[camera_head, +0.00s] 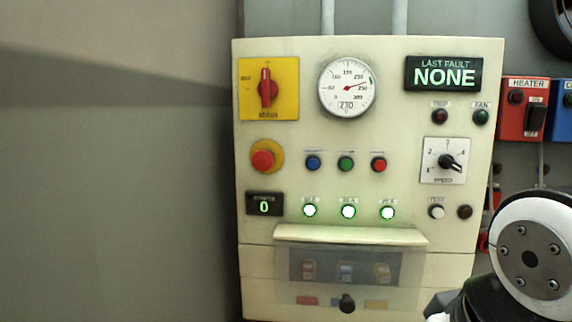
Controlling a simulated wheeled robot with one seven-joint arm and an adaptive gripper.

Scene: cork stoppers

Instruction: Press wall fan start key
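A cream control panel (400,150) stands on the wall in the middle of the view. A row of three round push buttons crosses its middle: blue (313,163), green (346,164) and red (379,164). Their small labels are too blurred to read, so I cannot tell which is the fan start key. A dark green indicator (481,117) at the upper right is labelled FAN and looks unlit. My gripper is not in view; only part of my arm shows at the lower right, apart from the buttons in the picture.
A red mushroom button (263,160) and a red rotary switch (267,88) are at the panel's left. A selector knob (449,161) is at its right. A ledge (350,235) juts out above a clear cover. A red HEATER box (523,110) is to the right.

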